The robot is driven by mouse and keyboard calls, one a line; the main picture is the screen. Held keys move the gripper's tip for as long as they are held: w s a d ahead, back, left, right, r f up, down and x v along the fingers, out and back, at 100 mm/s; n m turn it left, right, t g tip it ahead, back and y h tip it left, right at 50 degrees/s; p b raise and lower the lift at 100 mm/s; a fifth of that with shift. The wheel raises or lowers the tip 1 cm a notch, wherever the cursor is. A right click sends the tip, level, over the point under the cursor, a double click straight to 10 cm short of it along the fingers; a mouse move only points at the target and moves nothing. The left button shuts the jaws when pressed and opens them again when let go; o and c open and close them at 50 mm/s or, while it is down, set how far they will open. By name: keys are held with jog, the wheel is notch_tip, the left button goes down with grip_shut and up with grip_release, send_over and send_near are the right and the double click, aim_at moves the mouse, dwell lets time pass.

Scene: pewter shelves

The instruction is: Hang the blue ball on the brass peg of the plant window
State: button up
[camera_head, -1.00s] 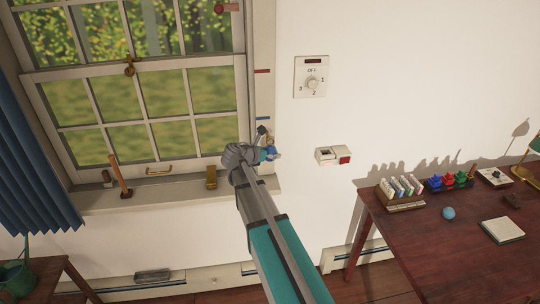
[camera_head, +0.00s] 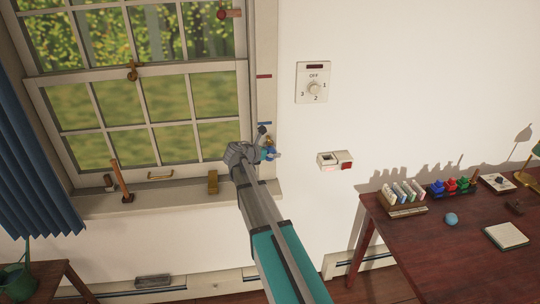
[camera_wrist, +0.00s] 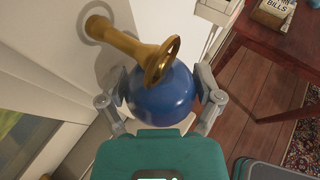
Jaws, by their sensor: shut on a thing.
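The blue ball (camera_wrist: 165,100) sits between the two grey fingers of my gripper (camera_wrist: 160,88), which is shut on it. The brass peg (camera_wrist: 122,40) sticks out from the white window frame in the wrist view. A brass ring (camera_wrist: 162,62) stands at the peg's outer end, in front of the ball's top. I cannot tell whether the ring is around the peg or just touching it. In the head view my gripper (camera_head: 262,154) is at the window's right frame, below a blue stripe. The ball there is small and partly hidden.
A red ball (camera_head: 222,14) is at the upper window. A switch panel (camera_head: 314,82) and a small white box (camera_head: 334,160) are on the wall to the right. The desk (camera_head: 400,240) holds racks, a light-blue ball (camera_head: 451,219) and a notepad. A wooden-handled tool (camera_head: 121,181) stands on the sill.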

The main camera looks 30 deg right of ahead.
aim_at(270, 141)
jog(key=shift+w+f+b, duration=0.3)
jog(key=shift+w+f, duration=0.1)
jog(key=shift+w, duration=0.1)
jog(key=shift+f, duration=0.1)
dwell(0.5)
jog(key=o, duration=1)
jog(key=shift+c, duration=0.2)
jog(key=shift+o, duration=0.4)
jog(key=shift+w+f, duration=0.15)
jog(key=shift+s+r+p, duration=0.2)
jog(key=shift+r+p, duration=0.15)
jog(key=shift+r, duration=0.2)
notch_tip(270, 141, up, 8)
jog(key=p, duration=0.8)
jog(key=shift+r, duration=0.2)
